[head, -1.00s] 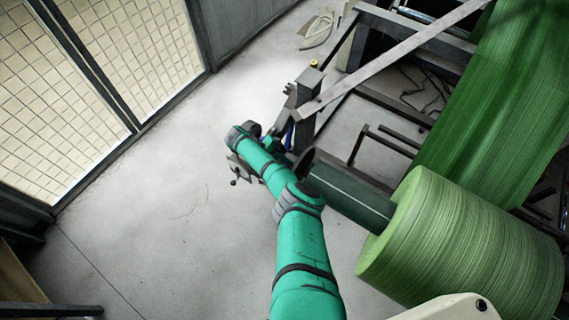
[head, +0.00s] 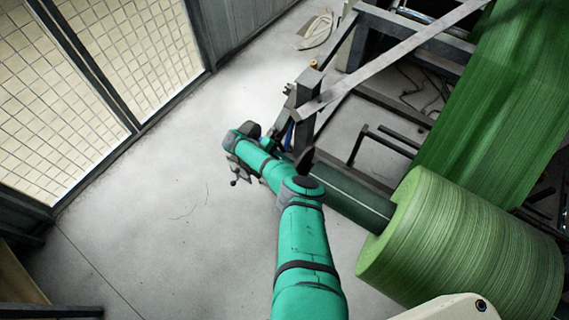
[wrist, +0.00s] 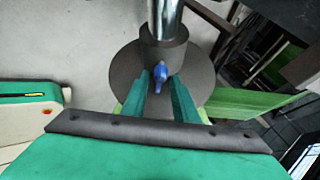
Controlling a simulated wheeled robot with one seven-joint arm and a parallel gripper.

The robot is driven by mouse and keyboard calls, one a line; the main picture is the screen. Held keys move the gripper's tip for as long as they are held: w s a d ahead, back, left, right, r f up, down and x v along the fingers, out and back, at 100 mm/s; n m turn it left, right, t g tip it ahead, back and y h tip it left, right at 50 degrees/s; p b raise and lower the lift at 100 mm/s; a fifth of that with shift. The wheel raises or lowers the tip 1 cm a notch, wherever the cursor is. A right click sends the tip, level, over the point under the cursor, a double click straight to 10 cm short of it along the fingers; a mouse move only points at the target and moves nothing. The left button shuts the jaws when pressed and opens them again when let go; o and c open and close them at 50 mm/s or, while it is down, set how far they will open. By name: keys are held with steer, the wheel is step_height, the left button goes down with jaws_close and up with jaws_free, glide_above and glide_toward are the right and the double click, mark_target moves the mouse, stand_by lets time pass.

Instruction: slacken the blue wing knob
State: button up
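The blue wing knob (wrist: 160,77) shows in the wrist view on a dark grey collar (wrist: 164,46) around a shiny metal shaft (wrist: 165,15). A round grey disc (wrist: 124,77) is behind the collar. My gripper (wrist: 161,88) has its two green fingers apart, one on each side of the knob. A gap shows between them below the knob; I cannot tell whether the fingertips touch it. In the head view my arm covers the knob's surroundings, and I cannot make the knob out for certain.
A large green roll (head: 465,245) on a dark green core is to the right of my arm. The machine's grey post (head: 306,100) and beams stand just beyond my wrist. The floor (head: 150,215) on the left is clear, up to mesh panels (head: 50,100).

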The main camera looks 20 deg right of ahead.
steer(key=v, duration=1.1)
steer(key=shift+f, duration=0.1)
stand_by(0.5)
